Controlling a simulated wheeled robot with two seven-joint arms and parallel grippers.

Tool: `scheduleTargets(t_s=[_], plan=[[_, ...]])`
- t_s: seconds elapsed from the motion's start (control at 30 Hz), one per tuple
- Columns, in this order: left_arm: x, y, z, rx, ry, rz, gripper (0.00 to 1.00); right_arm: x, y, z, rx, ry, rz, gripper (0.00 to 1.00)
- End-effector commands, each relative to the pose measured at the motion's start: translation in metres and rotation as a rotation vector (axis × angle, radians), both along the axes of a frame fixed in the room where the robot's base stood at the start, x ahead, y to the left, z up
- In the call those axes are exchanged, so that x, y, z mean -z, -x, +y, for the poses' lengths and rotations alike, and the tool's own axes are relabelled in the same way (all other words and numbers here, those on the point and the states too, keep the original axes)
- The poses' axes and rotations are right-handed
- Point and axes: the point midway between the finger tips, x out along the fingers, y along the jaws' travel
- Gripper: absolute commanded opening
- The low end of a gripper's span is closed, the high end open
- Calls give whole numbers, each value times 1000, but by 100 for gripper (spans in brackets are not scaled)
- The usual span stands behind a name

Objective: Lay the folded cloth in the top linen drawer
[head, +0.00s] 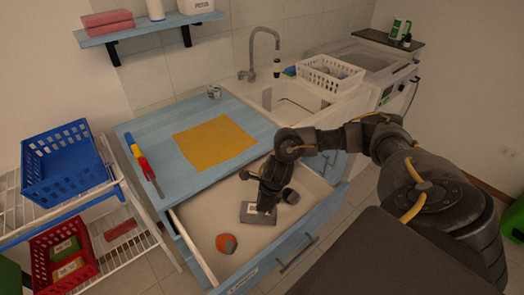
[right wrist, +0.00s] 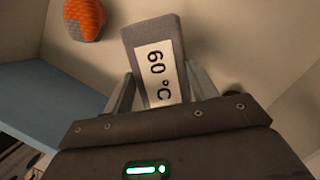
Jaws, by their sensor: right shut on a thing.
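The folded cloth (head: 250,214) is a small grey block with a white label. In the right wrist view the cloth (right wrist: 152,32) shows the label "60 °C" and sits between the two fingers. My right gripper (head: 266,203) points down into the open drawer and is shut on the cloth. The cloth is inside the drawer's outline, low over or on its floor; I cannot tell whether it touches. The drawer (head: 196,236) is pulled out below the blue counter, with a label on its front. My left gripper is not in view.
An orange and grey ball (head: 226,243) lies in the drawer, left of the cloth. A dark grey round thing (head: 290,196) lies to its right. A yellow mat (head: 214,141) lies on the counter. A wire rack with a blue basket (head: 64,165) and red basket (head: 64,252) stands left.

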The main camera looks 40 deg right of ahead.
Motion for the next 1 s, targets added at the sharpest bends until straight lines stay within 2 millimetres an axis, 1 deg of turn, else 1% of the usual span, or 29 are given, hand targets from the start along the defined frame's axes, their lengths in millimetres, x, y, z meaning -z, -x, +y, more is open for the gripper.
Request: scheduleTargets(t_s=[0.17, 0.23, 0.33, 0.43, 0.73, 0.87, 0.9, 1.0], plan=[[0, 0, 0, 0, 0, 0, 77, 5, 1, -5, 1, 2, 2, 33], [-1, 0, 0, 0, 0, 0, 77, 13, 2, -12, 3, 4, 4, 33], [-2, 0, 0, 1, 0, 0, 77, 29, 1, -9, 1, 0, 4, 33], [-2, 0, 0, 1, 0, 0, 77, 38, 1, -9, 1, 0, 2, 33], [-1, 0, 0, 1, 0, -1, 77, 41, 0, -9, -1, 2, 0, 33], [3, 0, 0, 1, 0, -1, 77, 46, 0, -9, -1, 1, 1, 33], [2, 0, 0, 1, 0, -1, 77, 44, 0, -9, -1, 1, 1, 62], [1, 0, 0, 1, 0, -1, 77, 44, 0, -9, -1, 1, 1, 75]])
